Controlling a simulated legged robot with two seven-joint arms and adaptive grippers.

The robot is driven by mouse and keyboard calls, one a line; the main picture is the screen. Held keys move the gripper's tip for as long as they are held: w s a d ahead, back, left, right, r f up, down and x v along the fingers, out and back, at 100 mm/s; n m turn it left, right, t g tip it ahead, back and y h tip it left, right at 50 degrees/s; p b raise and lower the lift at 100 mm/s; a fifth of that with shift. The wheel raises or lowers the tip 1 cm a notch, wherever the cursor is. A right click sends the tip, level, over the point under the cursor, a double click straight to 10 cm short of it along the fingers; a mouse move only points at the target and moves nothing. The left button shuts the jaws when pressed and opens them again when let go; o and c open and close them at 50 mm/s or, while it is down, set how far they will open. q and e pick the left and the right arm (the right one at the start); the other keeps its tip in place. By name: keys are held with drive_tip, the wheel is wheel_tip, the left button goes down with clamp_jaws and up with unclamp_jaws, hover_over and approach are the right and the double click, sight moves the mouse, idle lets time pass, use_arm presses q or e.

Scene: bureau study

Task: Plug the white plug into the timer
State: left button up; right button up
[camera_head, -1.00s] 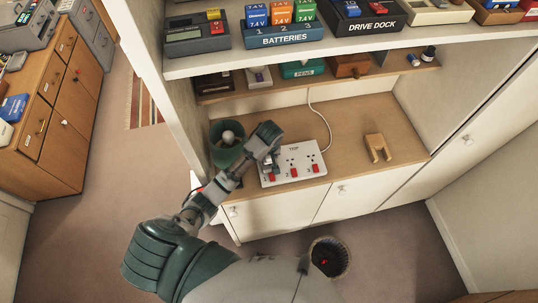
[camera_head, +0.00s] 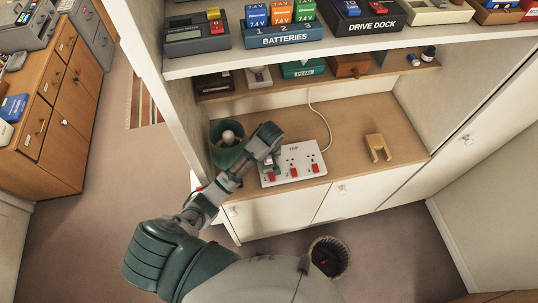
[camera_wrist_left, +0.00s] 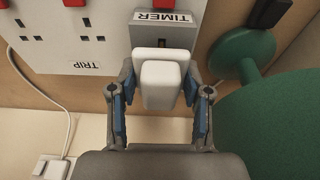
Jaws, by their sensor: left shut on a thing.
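In the left wrist view the white plug (camera_wrist_left: 161,82) sits between the two fingers of my left gripper (camera_wrist_left: 160,108), which is shut on it. The plug is in front of the lower face of the grey timer (camera_wrist_left: 182,37), whose TIMER label shows above it. The plug hides part of that face, and I cannot tell whether its pins are in. In the head view my left gripper (camera_head: 268,146) is over the left end of the white TRIP power strip (camera_head: 307,171) and largely hides the timer and plug. My right gripper is not in view.
A green container (camera_head: 222,155) stands close to the left of my gripper. A wooden U-shaped block (camera_head: 377,148) lies to the right on the desk, with clear surface around it. A shelf (camera_head: 340,77) overhangs behind. A white cable (camera_head: 325,119) runs back from the strip.

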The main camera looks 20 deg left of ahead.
use_arm(q)
drive_tip(key=shift+f, duration=0.4)
drive_tip(key=shift+s+f, duration=0.1)
drive_tip(key=shift+f, duration=0.05)
idle(0.6)
drive_tip(key=o, duration=1.4)
drive_tip(key=shift+c, duration=0.2)
